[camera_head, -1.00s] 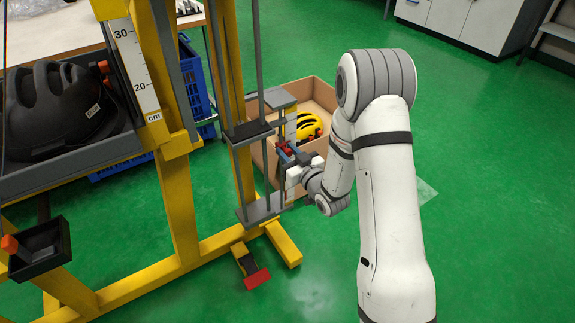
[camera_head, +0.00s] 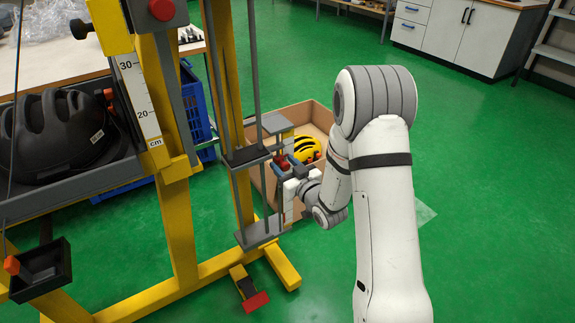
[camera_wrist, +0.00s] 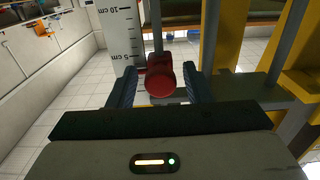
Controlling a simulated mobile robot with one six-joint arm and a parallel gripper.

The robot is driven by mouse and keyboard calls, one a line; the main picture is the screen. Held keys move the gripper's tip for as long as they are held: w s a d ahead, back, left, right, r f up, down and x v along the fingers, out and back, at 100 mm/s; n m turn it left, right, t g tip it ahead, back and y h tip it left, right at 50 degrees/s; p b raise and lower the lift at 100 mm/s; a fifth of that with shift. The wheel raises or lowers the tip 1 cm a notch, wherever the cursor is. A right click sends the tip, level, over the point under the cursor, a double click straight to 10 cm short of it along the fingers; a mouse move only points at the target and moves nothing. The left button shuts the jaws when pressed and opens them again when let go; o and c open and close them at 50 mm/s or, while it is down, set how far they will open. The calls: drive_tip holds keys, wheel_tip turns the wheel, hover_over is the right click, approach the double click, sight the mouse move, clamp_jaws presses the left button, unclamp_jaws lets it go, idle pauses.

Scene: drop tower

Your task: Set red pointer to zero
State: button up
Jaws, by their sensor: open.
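The red pointer (camera_wrist: 160,78) is a round red knob on a vertical rod of the tower, in the middle of the wrist view. My gripper (camera_wrist: 160,88) is open, with one blue finger on each side of the pointer; I cannot tell whether either touches it. A white cm scale (camera_wrist: 124,38) stands left behind the pointer, with its 5 and 10 cm marks readable. The zero mark cannot be made out. In the head view my gripper (camera_head: 285,166) is at the small scale's rods, and the pointer (camera_head: 283,161) shows as a small red patch.
The tower's yellow frame (camera_head: 175,215) and grey rods (camera_head: 242,195) stand close left of my gripper. A cardboard box (camera_head: 318,116) with a yellow helmet (camera_head: 307,150) is behind it. A grey plate (camera_head: 260,231) lies below. Green floor is free on the right.

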drive_tip(key=v, duration=0.7)
drive_tip(key=shift+s+p, duration=0.35)
drive_tip(key=shift+p, duration=0.1)
drive_tip(key=shift+d, duration=0.15)
drive_tip(key=shift+c, duration=0.3)
